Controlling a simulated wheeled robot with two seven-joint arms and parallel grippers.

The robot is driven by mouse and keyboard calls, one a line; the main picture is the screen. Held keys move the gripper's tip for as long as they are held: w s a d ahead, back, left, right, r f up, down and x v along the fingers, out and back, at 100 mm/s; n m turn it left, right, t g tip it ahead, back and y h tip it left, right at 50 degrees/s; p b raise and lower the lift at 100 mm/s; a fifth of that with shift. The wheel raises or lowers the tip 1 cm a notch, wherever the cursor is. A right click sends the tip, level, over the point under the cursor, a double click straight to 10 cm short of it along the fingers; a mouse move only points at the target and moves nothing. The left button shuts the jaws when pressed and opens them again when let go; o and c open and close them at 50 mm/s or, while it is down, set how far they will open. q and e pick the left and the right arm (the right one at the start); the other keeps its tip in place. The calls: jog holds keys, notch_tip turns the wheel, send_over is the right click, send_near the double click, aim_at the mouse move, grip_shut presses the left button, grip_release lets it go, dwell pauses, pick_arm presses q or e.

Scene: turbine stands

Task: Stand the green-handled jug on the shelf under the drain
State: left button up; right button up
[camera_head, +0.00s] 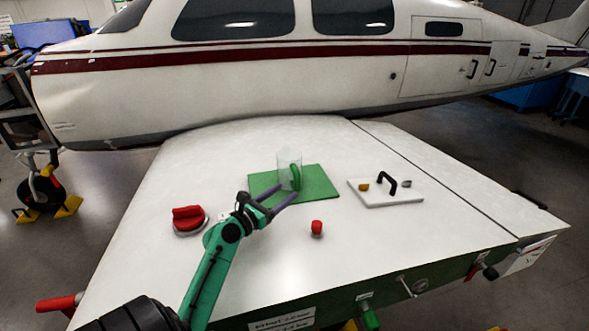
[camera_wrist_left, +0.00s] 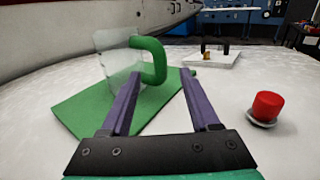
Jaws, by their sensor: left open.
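The clear jug (camera_head: 287,160) with its green handle (camera_head: 296,178) stands upright on a green mat (camera_head: 322,190) on the white wing. In the left wrist view the jug (camera_wrist_left: 112,72) shows with its handle (camera_wrist_left: 158,60) facing me. My left gripper (camera_head: 281,191) is open, its purple fingers pointing at the handle from the near side. In the wrist view the handle appears between and just beyond the fingertips (camera_wrist_left: 160,74); I cannot tell whether they touch. At the wing's front edge is a green panel with fittings (camera_head: 420,286); I cannot make out the drain or shelf. My right gripper is not in view.
A red knob (camera_head: 188,217) sits left of my arm, and a small red cap (camera_head: 317,228) lies right of it. A white board (camera_head: 385,196) with a black handle lies at right. A white aircraft fuselage (camera_head: 300,75) stands behind.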

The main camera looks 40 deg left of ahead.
aim_at(295, 184)
pick_arm(q)
jog(key=shift+w+r, duration=0.15)
jog(key=shift+w, duration=0.7)
jog(key=shift+w+a+r, duration=0.1)
jog(key=shift+w, duration=0.1)
jog(key=shift+w+r+p, duration=0.2)
jog(key=shift+w+p, duration=0.45)
jog(key=shift+w, duration=0.55)
jog(key=shift+w+f, duration=0.2)
jog(key=shift+w, duration=0.45)
jog(key=shift+w+f, duration=0.15)
jog(key=shift+w, duration=0.45)
jog(key=shift+w+f, duration=0.1)
grip_shut()
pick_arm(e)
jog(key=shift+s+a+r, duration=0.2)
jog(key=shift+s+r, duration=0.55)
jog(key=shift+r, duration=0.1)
